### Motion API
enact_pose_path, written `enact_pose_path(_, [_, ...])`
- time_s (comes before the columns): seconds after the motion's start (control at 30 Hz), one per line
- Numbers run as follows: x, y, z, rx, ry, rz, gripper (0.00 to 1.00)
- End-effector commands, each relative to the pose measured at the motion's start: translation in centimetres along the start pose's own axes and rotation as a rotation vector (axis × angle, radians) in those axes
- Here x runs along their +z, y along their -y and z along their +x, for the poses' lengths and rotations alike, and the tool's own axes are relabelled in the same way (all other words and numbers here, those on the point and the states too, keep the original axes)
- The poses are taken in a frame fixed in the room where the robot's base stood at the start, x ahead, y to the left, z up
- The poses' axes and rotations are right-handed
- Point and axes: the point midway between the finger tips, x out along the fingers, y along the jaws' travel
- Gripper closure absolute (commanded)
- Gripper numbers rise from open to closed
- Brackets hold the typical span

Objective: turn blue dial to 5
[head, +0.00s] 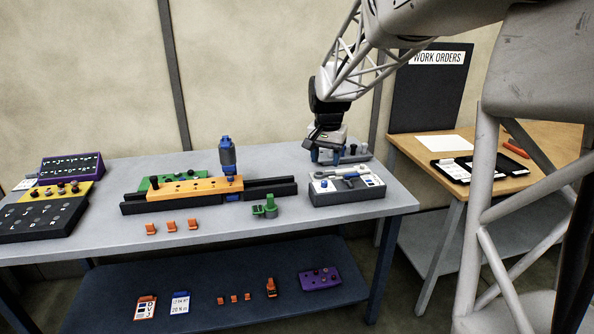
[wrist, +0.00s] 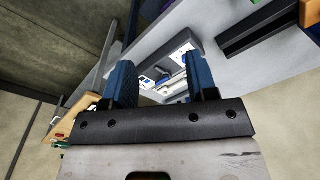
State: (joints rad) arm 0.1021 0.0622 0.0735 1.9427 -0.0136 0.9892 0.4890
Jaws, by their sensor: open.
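My gripper (head: 328,158) is above the back left part of a light grey box (head: 346,197) at the right end of the bench. In the wrist view my gripper (wrist: 162,80) shows two blue fingers spread apart with nothing held between them. The box lies beyond the fingers there, with small blue parts on its top. I cannot tell for sure which blue part is the dial, and no dial numbers are readable.
A dark stand (head: 358,154) is behind the box. A green part (head: 265,207) lies to its left. An orange block (head: 195,188) sits on a black rail, with an upright blue tool (head: 228,157) at its right end. A purple panel (head: 72,167) is far left.

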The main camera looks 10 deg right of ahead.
Motion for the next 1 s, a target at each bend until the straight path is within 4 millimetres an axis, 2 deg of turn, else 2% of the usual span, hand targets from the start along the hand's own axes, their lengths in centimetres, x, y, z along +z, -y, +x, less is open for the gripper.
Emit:
enact_pose_path(0.1, [-2.7, 0.9, 1.5, 0.007, 0.011, 0.037, 0.47])
enact_pose_path(0.37, [-8.3, 2.5, 4.8, 0.020, 0.030, 0.121, 0.47])
enact_pose_path(0.7, [-15.1, 4.2, 10.1, 0.040, 0.056, 0.231, 0.47])
enact_pose_path(0.9, [-18.0, 4.8, 12.8, 0.049, 0.066, 0.281, 0.47])
enact_pose_path(1.0, [-18.9, 5.0, 13.4, 0.051, 0.068, 0.295, 0.47])
